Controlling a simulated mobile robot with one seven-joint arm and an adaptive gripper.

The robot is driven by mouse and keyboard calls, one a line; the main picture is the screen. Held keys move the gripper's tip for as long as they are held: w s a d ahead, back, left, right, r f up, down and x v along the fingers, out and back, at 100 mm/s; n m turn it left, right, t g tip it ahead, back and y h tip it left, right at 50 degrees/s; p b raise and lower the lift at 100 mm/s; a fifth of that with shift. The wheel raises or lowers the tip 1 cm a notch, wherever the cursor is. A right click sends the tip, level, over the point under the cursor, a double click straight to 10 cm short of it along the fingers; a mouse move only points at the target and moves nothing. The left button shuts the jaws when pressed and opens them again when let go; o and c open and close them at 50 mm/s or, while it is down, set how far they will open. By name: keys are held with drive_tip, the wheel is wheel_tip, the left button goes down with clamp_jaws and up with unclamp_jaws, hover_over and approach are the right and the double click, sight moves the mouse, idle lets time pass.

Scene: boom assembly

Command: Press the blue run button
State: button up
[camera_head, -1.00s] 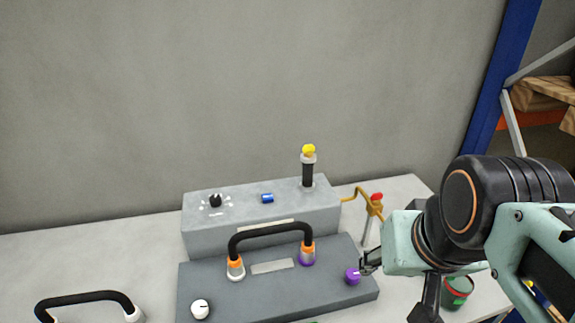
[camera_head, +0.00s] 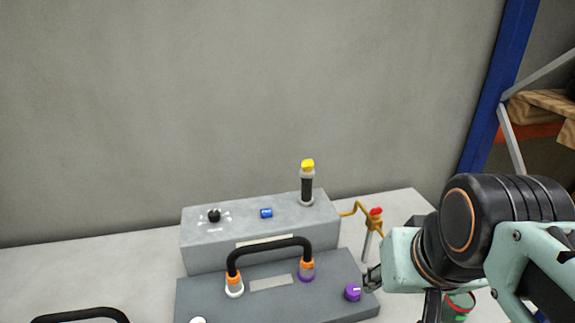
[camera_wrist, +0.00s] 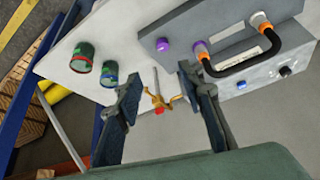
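The blue run button (camera_head: 266,213) is on top of the grey control box (camera_head: 205,248), between a black knob and the yellow-topped post. It also shows in the wrist view (camera_wrist: 242,85) at the right, outside the fingers. My gripper (camera_head: 370,278) is at the right of the dark grey panel, beside the purple knob (camera_head: 352,292) in the head view. In the wrist view my gripper (camera_wrist: 157,88) has its fingers wide apart with nothing held between them. It is apart from the blue button.
A black arched handle (camera_head: 268,247) with orange and purple collars stands on the dark panel (camera_head: 215,306). A yellow-topped post (camera_head: 307,183) stands on the box. A red-topped brass valve (camera_head: 375,218) is at its right. Green and red cans (camera_wrist: 82,57) stand on the table.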

clamp_jaws()
idle(1.3)
